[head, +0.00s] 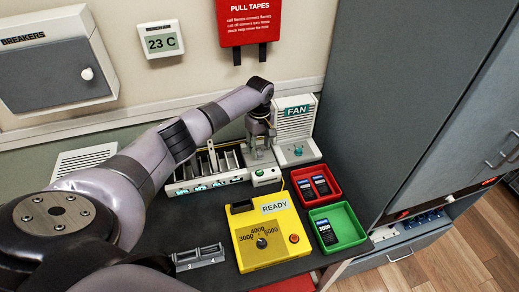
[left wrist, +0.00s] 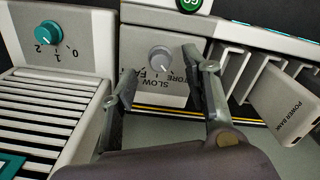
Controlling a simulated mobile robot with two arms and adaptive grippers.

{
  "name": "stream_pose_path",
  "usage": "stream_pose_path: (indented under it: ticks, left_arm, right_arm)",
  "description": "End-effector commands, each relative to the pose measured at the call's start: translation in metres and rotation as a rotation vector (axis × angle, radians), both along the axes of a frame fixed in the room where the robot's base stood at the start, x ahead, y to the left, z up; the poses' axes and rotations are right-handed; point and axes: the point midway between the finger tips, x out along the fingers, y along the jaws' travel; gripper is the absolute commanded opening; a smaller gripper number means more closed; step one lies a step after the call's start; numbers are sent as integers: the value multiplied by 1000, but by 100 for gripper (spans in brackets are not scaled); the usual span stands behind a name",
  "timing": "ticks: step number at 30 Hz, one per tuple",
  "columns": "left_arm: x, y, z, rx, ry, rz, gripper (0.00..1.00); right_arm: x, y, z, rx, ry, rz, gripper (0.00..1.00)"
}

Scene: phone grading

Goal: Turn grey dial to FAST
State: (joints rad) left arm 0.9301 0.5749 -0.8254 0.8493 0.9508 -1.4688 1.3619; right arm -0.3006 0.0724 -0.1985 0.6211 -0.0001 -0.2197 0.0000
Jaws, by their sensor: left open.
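The grey dial (left wrist: 161,59) sits on a light panel in the left wrist view. Its printed labels appear upside down and partly covered; letters of FAST and STORE show beside the dial. A pale mark on the dial seems to point to the lower left, but I cannot tell which label it meets. My left gripper (left wrist: 160,70) is open, with one finger on each side of the dial; I cannot tell whether they touch it. In the head view the left gripper (head: 260,132) hangs over the charger unit and hides the dial. My right gripper is not in view.
The fan (head: 295,125) with its teal dial (left wrist: 47,33) stands close beside. A slotted rack (left wrist: 232,70) holds a power bank (left wrist: 285,105) on the other side. A yellow tester (head: 240,232), a red tray (head: 333,192) and a green tray (head: 351,237) stand nearer.

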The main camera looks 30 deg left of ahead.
Motion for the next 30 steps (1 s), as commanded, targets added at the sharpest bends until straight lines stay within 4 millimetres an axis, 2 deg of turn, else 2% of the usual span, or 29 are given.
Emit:
stream_pose_path:
  ticks: [3, 6, 17, 30]
  left_arm:
    - [0, -1, -17, -2, 2, 0, 44]
    - [0, 0, -25, -1, 0, 0, 44]
    - [0, 0, -31, 0, 0, -1, 44]
    - [0, 0, -30, 0, -1, 0, 15]
  right_arm:
    - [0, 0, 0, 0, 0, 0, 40]
    - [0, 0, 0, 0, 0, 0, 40]
    - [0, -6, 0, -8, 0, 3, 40]
    - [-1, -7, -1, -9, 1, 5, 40]
